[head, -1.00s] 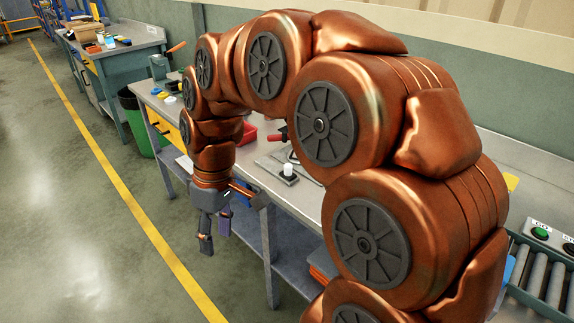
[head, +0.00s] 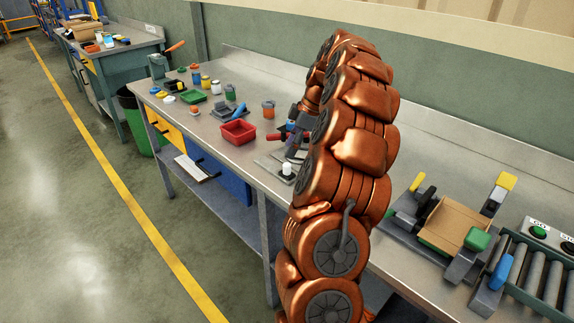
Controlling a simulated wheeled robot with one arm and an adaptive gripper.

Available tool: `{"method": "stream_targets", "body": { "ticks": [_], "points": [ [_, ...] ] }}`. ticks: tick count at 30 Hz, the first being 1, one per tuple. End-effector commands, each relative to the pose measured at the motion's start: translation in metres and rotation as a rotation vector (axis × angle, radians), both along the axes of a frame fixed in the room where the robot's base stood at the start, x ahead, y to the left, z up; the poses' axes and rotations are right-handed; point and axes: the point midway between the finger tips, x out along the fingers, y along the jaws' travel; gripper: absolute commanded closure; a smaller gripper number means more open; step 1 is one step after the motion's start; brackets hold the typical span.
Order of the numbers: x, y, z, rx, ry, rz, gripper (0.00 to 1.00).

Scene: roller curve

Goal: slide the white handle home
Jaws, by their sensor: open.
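The white handle (head: 287,168) is a short white knob standing on a flat grey plate (head: 268,161) on the long workbench, just left of my arm. My gripper (head: 292,148) hangs over the bench, just behind and above the white handle in the picture, and looks apart from it. It is open, and nothing shows between its fingers. My arm hides part of the gripper and the right part of the grey plate. The track the handle slides along cannot be made out.
A red-handled tool (head: 274,137) lies close to the gripper. A red bin (head: 238,132), an orange-lidded container (head: 268,108) and a green tray (head: 193,97) stand further left. A fixture with a brown box (head: 453,226) and rollers (head: 535,272) are at right.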

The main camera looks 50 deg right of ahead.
Motion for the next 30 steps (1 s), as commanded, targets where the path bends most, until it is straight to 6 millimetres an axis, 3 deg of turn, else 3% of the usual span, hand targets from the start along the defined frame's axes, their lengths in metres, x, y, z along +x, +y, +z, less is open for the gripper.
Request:
{"method": "stream_targets", "body": {
  "ticks": [3, 6, 24, 30],
  "points": [
    [-0.004, -0.015, -0.004, -0.008, -0.009, 0.004, 0.49],
    [-0.004, -0.017, -0.008, -0.010, -0.011, 0.006, 0.49],
    [0.014, 0.001, -0.067, -0.008, -0.009, 0.007, 0.49],
    [0.017, 0.003, -0.076, -0.012, -0.012, 0.005, 0.49]
  ]
}}
